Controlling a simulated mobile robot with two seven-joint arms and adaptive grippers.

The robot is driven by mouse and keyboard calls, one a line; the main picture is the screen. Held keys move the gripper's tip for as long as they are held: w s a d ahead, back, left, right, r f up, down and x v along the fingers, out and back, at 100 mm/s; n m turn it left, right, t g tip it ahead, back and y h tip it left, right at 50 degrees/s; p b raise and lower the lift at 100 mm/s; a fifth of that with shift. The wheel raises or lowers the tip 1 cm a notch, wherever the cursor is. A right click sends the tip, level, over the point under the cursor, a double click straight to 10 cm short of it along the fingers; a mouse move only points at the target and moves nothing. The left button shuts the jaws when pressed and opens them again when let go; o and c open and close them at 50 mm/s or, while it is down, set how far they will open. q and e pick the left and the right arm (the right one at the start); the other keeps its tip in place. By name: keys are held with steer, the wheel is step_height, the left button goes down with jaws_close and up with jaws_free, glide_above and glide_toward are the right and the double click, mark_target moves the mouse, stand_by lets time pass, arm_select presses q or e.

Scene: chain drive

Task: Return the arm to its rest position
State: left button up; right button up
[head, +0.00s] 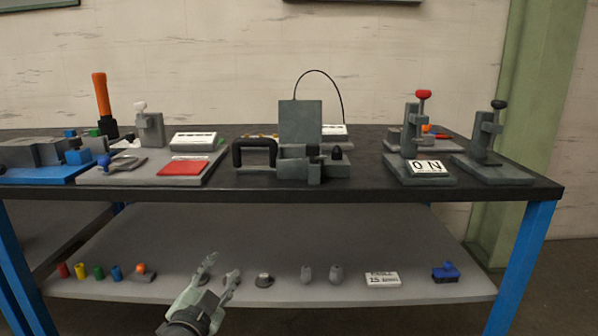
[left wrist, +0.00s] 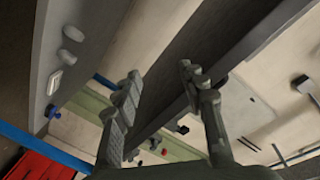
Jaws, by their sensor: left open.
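My left gripper (head: 220,274) is in the lower middle of the head view, in front of the lower shelf. Its two fingers are apart with nothing between them. In the left wrist view the open fingers (left wrist: 160,88) reach up, with the dark edge of the table seen past them. My right gripper is in neither view.
The dark tabletop (head: 360,184) carries a grey fixture (head: 301,122), clamps (head: 409,130) and a red plate (head: 184,168). The lower shelf (head: 300,245) holds small parts along its front, including a white label block (head: 382,280) and a blue part (head: 446,272). The shelf's middle is clear.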

arm_select(q)
steer(key=s+a+f+n+g+y, duration=0.1)
steer(key=s+a+f+n+g, duration=0.15)
steer(key=s+f, duration=0.45)
steer(key=s+a+f+n+g+y, duration=0.2)
steer(key=s+a+f+g, duration=0.2)
steer(key=f, duration=0.6)
steer(key=s+a+f+n+g, duration=0.1)
steer(key=s+f+g, duration=0.3)
steer(key=s, duration=0.7)
steer(key=s+a+f+n+g, duration=0.2)
steer(key=s+f+g, duration=0.1)
steer(key=s+f, duration=0.5)
steer(key=s+p, duration=0.1)
steer(key=s, duration=0.2)
steer(key=shift+s+a+g, duration=0.15)
steer(key=shift+a+g, duration=0.2)
steer(key=shift+a, duration=0.05)
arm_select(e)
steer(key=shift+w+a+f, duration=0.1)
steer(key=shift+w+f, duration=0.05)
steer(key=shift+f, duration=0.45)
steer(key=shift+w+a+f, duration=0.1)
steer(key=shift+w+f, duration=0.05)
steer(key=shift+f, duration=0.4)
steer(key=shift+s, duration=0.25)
